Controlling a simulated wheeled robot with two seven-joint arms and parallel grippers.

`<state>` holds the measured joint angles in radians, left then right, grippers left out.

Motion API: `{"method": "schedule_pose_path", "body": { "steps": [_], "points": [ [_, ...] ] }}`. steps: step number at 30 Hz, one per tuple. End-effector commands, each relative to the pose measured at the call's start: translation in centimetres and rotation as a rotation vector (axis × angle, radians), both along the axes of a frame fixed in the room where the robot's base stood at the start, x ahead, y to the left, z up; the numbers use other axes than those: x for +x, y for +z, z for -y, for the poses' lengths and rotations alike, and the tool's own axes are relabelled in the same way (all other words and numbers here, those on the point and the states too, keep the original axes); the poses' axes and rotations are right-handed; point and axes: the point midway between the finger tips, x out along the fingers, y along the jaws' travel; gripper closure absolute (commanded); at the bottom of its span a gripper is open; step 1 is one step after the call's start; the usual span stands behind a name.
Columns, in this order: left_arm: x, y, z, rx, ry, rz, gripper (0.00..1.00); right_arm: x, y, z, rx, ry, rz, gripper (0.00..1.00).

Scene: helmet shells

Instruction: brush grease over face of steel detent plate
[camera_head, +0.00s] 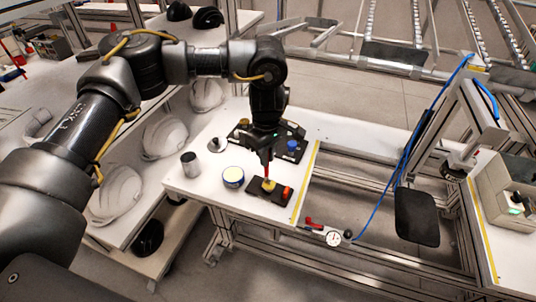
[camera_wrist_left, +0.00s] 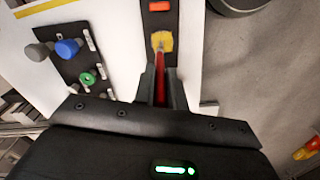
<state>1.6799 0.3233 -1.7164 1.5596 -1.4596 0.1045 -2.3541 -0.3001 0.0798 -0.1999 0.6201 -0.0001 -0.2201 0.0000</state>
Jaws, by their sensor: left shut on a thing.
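My left gripper (camera_head: 266,158) is shut on a thin red-handled brush (camera_wrist_left: 160,75) and points down over the table's front part. The brush tip meets, or hangs just over, a yellow patch (camera_wrist_left: 163,40) on a dark base (camera_head: 256,193); I cannot tell whether they touch. The yellow patch also shows in the head view (camera_head: 268,185); whether it is grease or the detent plate's own face is unclear, and no bare steel shows. A round tin with a blue band and pale top (camera_head: 233,176) stands left of the base. My right gripper is not in view.
An orange block (camera_head: 287,192) sits on the base beside the yellow patch. A dark panel with blue and green knobs (camera_wrist_left: 70,50) lies behind. A grey cylinder (camera_head: 190,164) stands at the left. White helmet shells (camera_head: 165,137) lie on the lower shelf. A yellow strip (camera_head: 304,182) marks the table edge.

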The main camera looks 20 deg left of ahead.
Motion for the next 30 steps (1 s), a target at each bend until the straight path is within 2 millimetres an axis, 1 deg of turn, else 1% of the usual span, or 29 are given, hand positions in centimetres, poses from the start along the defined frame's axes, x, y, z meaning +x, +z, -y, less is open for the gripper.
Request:
{"method": "schedule_pose_path", "body": {
  "steps": [11, 30],
  "points": [
    [-0.7, 0.1, -0.4, 0.002, -0.001, -0.001, 1.00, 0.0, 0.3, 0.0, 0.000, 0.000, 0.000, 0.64],
    [-1.6, 0.0, 0.1, 0.001, -0.001, -0.002, 1.00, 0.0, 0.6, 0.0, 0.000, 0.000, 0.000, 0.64]
  ]
}}
